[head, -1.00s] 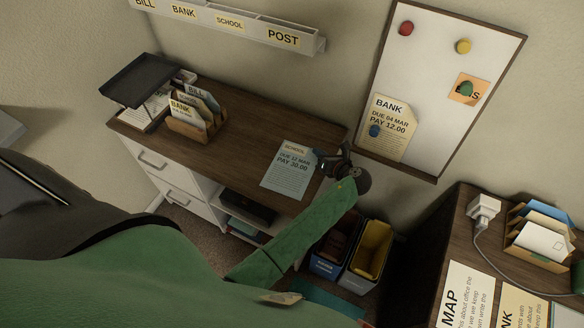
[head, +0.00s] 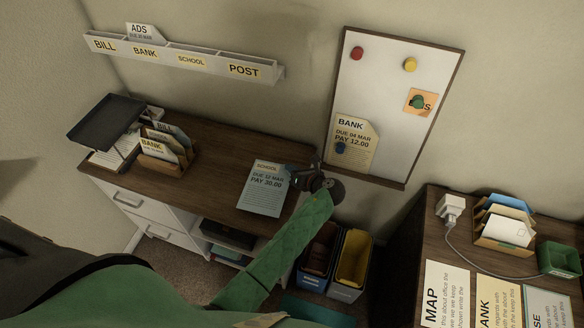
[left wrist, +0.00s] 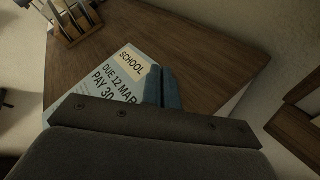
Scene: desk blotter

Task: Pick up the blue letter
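The blue letter (head: 263,189) is a light blue sheet with a SCHOOL label and the words DUE 12 MAR, PAY 30.00. It lies on the right part of the brown desk top, near the front edge. It also shows in the left wrist view (left wrist: 112,82), partly hidden by my gripper. My left gripper (head: 290,171) is at the letter's upper right edge. In the left wrist view its two blue fingers (left wrist: 162,88) are together over that edge and look shut on it; the contact itself is hidden. My right gripper is not in view.
A wooden letter holder (head: 165,160) and a dark tray (head: 106,121) stand at the desk's left end. A labelled wall rack (head: 183,62) hangs above. A whiteboard (head: 385,105) is at the right. Bins (head: 352,258) stand below the desk's right end. The desk middle is clear.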

